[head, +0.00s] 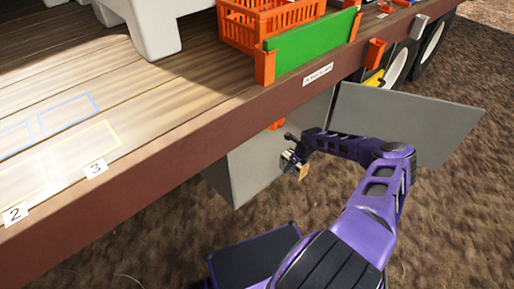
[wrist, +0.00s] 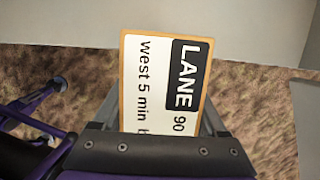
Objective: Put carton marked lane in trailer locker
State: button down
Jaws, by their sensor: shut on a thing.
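My gripper (head: 297,162) is shut on a small carton (head: 303,171), held in the air beside the trailer. In the wrist view the carton (wrist: 150,82) has an orange-tan edge and a white label reading "LANE 90" and "west 5 min"; its lower end is hidden behind the gripper body (wrist: 158,150). The trailer locker (head: 245,165) is a grey box under the deck. Its grey door (head: 405,122) stands swung open to the right. My gripper is near the locker's front; the opening is largely hidden by my arm and the deck edge.
The trailer deck (head: 120,95) overhangs the locker, with an orange crate (head: 262,28) and a green board (head: 310,45) on its edge. Wheels (head: 432,40) stand behind the open door. Brown bare ground (head: 450,220) lies around my arm.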

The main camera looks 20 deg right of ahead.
jog(key=b, duration=0.6)
send_over(262, 152)
jog(key=s, duration=0.2)
jog(key=shift+w+d+f, duration=0.15)
jog(key=shift+d+f, duration=0.05)
jog(key=shift+d, duration=0.2)
jog(key=shift+w+a+r+b, duration=0.15)
jog(key=shift+w+a+b, duration=0.05)
jog(key=shift+w+b, duration=0.15)
jog(key=shift+f+b, duration=0.95)
jog(key=shift+f, duration=0.75)
jog(key=shift+f, duration=0.1)
grip_release()
jog(key=p+v, duration=0.3)
jog(key=v, duration=0.1)
jog(key=s+d+p, duration=0.1)
jog(key=s, duration=0.2)
jog(key=s+d+p, duration=0.1)
jog(key=s+p, duration=0.1)
jog(key=s, duration=0.2)
jog(key=s+d+p, duration=0.1)
jog(key=s+d, duration=0.1)
jog(key=s, duration=0.2)
jog(key=shift+f+p, duration=0.35)
jog(key=shift+f, duration=0.05)
